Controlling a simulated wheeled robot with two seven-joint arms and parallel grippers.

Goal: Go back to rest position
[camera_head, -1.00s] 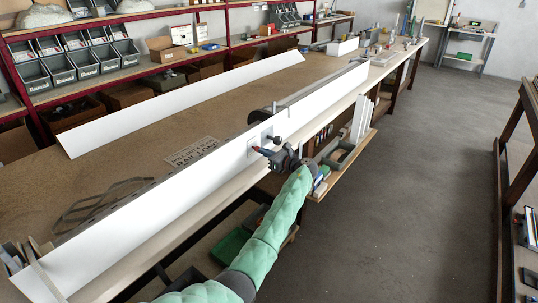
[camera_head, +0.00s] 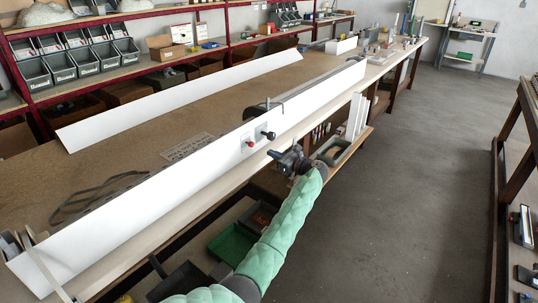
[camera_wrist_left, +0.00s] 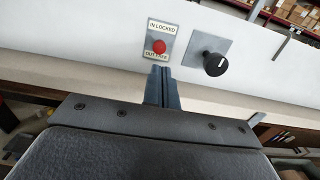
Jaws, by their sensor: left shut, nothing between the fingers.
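My left gripper (camera_head: 272,154) is shut and empty, on the near side of the long white profile, below and to the right of its controls. In the left wrist view its fingers (camera_wrist_left: 162,82) are together, just below a red button (camera_wrist_left: 159,47) on a plate reading "IN LOCKED". A black knob (camera_wrist_left: 215,64) is to the right of that plate. In the head view the red button (camera_head: 250,143) and the black knob (camera_head: 268,135) sit on the white profile (camera_head: 160,206), apart from the fingers. My right gripper is not in view.
The profile stands along the near edge of the long workbench (camera_head: 110,168). A second white profile (camera_head: 180,100) lies behind it. Green and dark bins (camera_head: 232,245) are below the bench. The grey floor (camera_head: 420,170) at right is clear.

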